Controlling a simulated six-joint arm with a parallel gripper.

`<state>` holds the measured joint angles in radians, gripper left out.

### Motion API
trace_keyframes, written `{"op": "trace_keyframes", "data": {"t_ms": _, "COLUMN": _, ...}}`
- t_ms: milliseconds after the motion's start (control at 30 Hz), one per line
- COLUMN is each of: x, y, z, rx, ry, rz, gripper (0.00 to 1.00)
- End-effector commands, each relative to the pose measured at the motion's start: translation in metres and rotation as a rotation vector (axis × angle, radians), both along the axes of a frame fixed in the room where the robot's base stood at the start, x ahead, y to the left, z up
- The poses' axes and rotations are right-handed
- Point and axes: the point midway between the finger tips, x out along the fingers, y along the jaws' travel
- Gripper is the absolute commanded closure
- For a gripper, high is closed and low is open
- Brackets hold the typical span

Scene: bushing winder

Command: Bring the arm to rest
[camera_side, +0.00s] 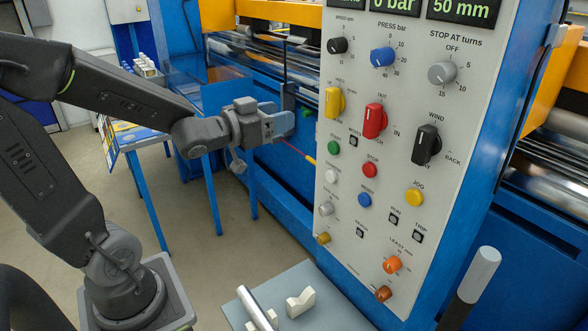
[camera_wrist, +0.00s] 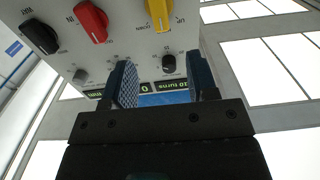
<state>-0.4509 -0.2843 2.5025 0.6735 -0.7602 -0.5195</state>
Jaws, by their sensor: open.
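My gripper (camera_side: 284,123) is raised left of the control panel (camera_side: 345,265), at about the height of the yellow and red switches, and looks apart from it. In the wrist view its two blue fingers (camera_wrist: 160,88) stand apart with nothing between them. The green-lettered displays (camera_wrist: 172,89) are partly hidden behind the fingers.
A grey table (camera_side: 300,318) below holds a metal cylinder (camera_side: 254,308) and a pale notched block (camera_side: 301,303). A blue-legged stand (camera_side: 140,137) with papers is behind my arm. A grey-topped lever (camera_side: 478,274) stands at the lower right. The blue machine frame (camera_side: 290,185) runs behind the panel.

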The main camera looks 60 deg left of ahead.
Motion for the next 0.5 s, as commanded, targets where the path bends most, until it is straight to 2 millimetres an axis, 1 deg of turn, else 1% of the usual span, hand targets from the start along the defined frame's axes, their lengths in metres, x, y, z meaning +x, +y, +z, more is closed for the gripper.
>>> {"op": "trace_keyframes", "data": {"t_ms": 167, "x": -0.003, "y": -0.002, "z": -0.001, "rx": 0.024, "ry": 0.090, "rz": 0.078, "gripper": 0.47}}
{"op": "trace_keyframes", "data": {"t_ms": 267, "x": -0.012, "y": -0.005, "z": -0.006, "rx": 0.034, "ry": 0.204, "rz": 0.147, "gripper": 0.47}}
{"op": "trace_keyframes", "data": {"t_ms": 367, "x": -0.026, "y": -0.013, "z": -0.013, "rx": 0.033, "ry": 0.340, "rz": 0.194, "gripper": 0.47}}
{"op": "trace_keyframes", "data": {"t_ms": 467, "x": -0.046, "y": -0.025, "z": -0.021, "rx": 0.023, "ry": 0.487, "rz": 0.211, "gripper": 0.47}}
{"op": "trace_keyframes", "data": {"t_ms": 500, "x": -0.055, "y": -0.032, "z": -0.025, "rx": 0.019, "ry": 0.550, "rz": 0.209, "gripper": 0.47}}
